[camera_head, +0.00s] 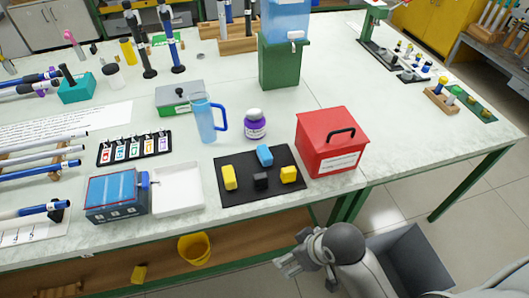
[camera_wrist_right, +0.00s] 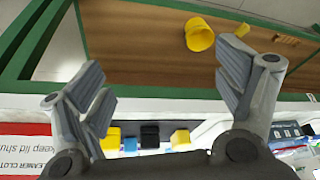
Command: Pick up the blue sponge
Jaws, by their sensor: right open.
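The blue sponge (camera_head: 265,155) lies at the back of a black mat (camera_head: 236,194) on the bench. A yellow sponge (camera_head: 229,178) is at its left, another yellow sponge (camera_head: 289,174) is at its right front, and a black block (camera_head: 261,181) is in front. My right gripper (camera_head: 284,264) is open and empty, off the bench's front edge and well short of the mat. In the right wrist view, my spread fingers (camera_wrist_right: 165,95) frame the lower shelf, and a small blue patch, apparently the sponge (camera_wrist_right: 130,145), shows beyond the bench edge. My left gripper is out of view.
A red box (camera_head: 318,146) stands right of the mat, a purple-labelled jar (camera_head: 254,125) and blue jug (camera_head: 207,118) behind it, and a white tray (camera_head: 178,190) left. A yellow bucket (camera_head: 195,248) sits on the lower shelf. A grey bin (camera_head: 408,262) stands beside my right arm.

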